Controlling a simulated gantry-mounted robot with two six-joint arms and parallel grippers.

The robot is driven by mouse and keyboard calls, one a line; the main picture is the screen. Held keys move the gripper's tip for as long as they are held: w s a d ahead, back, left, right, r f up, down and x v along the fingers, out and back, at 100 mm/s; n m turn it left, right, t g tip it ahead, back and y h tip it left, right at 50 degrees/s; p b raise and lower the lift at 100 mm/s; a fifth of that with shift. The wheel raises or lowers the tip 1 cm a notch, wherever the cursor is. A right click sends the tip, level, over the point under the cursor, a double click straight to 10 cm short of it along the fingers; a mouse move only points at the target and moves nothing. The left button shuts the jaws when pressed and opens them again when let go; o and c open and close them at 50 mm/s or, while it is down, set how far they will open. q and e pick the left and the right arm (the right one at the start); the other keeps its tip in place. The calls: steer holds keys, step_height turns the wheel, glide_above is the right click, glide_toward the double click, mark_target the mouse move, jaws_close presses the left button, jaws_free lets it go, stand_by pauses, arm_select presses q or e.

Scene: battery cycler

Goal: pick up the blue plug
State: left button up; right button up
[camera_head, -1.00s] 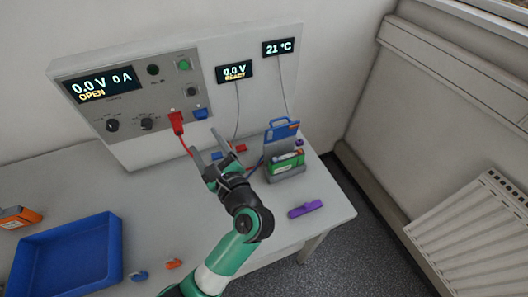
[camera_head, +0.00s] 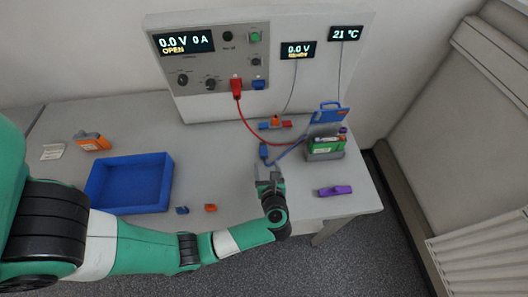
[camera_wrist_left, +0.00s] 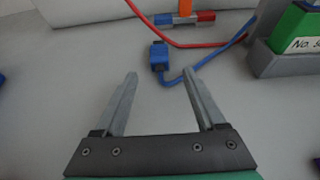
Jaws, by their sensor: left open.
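The blue plug (camera_head: 264,152) lies on the table with a blue cable running right toward the battery holder. In the left wrist view the blue plug (camera_wrist_left: 159,56) sits just beyond my fingertips, roughly centred between them. My left gripper (camera_head: 268,172) is open and empty, on the near side of the plug and not around it. Its two spread fingers (camera_wrist_left: 161,77) show in the wrist view. My right gripper is in neither view.
A red plug (camera_head: 237,88) sits at the panel, its red cable looping past the blue plug. A blue-and-red block (camera_head: 286,125) lies behind. The green battery (camera_head: 326,146) stands in a grey holder at right. A blue tray (camera_head: 166,185) is at left; a purple object (camera_head: 335,190) lies right.

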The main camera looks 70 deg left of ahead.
mark_target(265, 156)
arm_select(q)
steer(key=shift+b+x, duration=0.55)
steer(key=shift+x, duration=2.5)
jaws_close()
